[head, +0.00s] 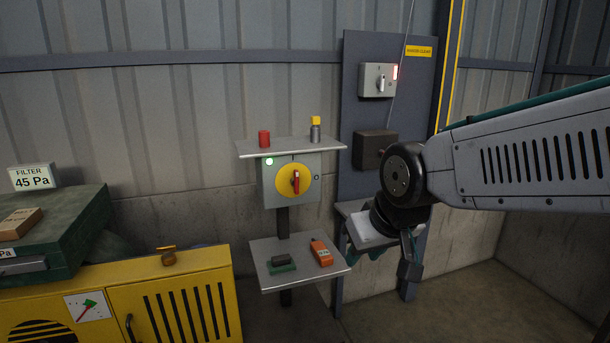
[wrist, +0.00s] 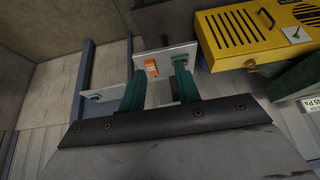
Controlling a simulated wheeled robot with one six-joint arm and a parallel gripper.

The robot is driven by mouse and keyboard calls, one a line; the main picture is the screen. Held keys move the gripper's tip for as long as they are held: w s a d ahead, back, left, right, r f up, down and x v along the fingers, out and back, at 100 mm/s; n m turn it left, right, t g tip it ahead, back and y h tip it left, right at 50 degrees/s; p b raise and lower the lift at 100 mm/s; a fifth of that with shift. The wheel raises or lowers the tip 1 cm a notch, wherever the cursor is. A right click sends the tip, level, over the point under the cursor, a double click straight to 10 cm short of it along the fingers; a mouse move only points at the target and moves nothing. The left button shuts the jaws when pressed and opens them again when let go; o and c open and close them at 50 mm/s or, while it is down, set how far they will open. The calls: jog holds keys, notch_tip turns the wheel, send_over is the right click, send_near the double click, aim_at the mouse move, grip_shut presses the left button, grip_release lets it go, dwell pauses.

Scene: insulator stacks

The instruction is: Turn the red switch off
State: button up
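The red switch (head: 295,181) is a red handle on a round yellow plate (head: 282,188), on the front of a grey box. The handle stands upright. A mark shows above the plate and a round O mark to its right. A green lamp (head: 269,161) glows at the box's upper left. My gripper (head: 363,252) is to the right of the switch and lower, apart from it, pointing down. In the wrist view its two teal fingers (wrist: 158,66) are spread with nothing held between them. The switch cannot be made out in the wrist view.
A shelf above the box holds a red cylinder (head: 264,139) and a yellow-topped piece (head: 315,130). A lower shelf (head: 300,283) carries an orange device (head: 321,252) and a green block (head: 282,264). A blue panel (head: 363,60) stands right; a yellow cabinet (head: 200,265) stands left.

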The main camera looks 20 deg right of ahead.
jog(key=w+a+t, duration=0.1)
jog(key=w+t, duration=0.5)
jog(key=w, duration=1)
jog(key=t, duration=0.6)
send_near(297, 175)
jog(key=w, duration=0.9)
jog(key=shift+w+f, duration=0.1)
jog(key=shift+f, duration=0.05)
grip_shut()
